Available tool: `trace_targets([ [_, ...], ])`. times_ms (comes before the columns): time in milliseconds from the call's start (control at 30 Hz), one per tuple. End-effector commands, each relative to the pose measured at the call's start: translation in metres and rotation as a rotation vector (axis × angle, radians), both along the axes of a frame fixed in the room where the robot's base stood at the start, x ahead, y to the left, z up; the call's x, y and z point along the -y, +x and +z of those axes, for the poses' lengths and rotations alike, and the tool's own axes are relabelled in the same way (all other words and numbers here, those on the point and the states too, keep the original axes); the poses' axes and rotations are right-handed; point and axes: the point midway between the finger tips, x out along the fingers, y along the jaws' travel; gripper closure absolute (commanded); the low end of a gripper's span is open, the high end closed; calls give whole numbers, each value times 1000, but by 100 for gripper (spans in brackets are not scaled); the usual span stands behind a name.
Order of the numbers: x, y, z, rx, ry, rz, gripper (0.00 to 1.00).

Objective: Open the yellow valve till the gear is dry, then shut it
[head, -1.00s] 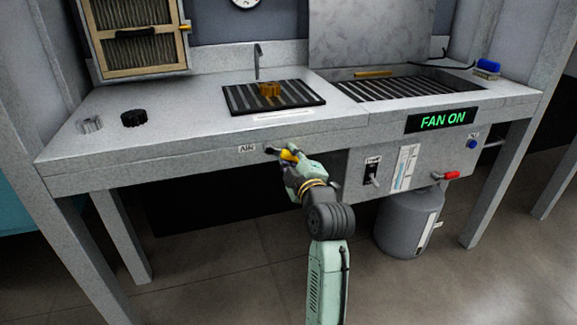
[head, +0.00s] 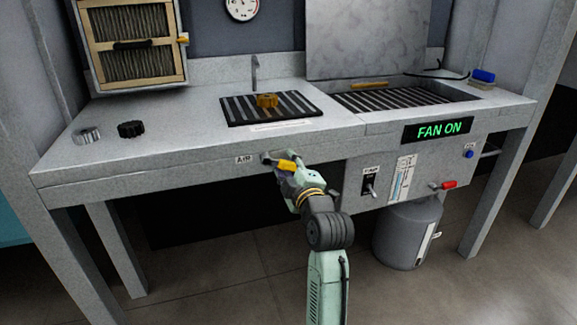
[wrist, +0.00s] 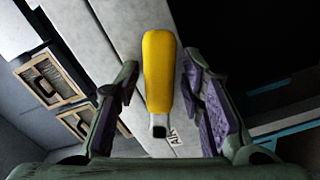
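The yellow valve handle (head: 287,165) sticks out from the bench's front edge, right of the AIR label (head: 244,159). In the wrist view the handle (wrist: 160,75) points up between my fingers. My gripper (head: 287,174) is open around it, and the wrist view shows a gap on each side of the handle (wrist: 160,90). A yellow-brown gear (head: 267,101) sits on the dark slatted grate (head: 232,112), below a thin upright nozzle (head: 255,73). Whether the gear is wet is too small to tell.
A grey gear (head: 88,135) and a black gear (head: 131,129) stand on the bench's left. A lit FAN ON sign (head: 439,130), a switch (head: 370,185), a red handle (head: 442,185) and a blue knob (head: 469,154) are at right. A grey tank (head: 407,235) stands below.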

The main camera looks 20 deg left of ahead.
Motion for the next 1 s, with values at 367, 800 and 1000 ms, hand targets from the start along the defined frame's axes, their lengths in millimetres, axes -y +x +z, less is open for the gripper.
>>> trace_targets([
  [367, 0, 0, 1, 2, 1, -1, 60],
  [800, -10, -6, -9, -185, 264, 2, 60],
  [1000, -19, -12, -18, -324, 469, 1, 60],
])
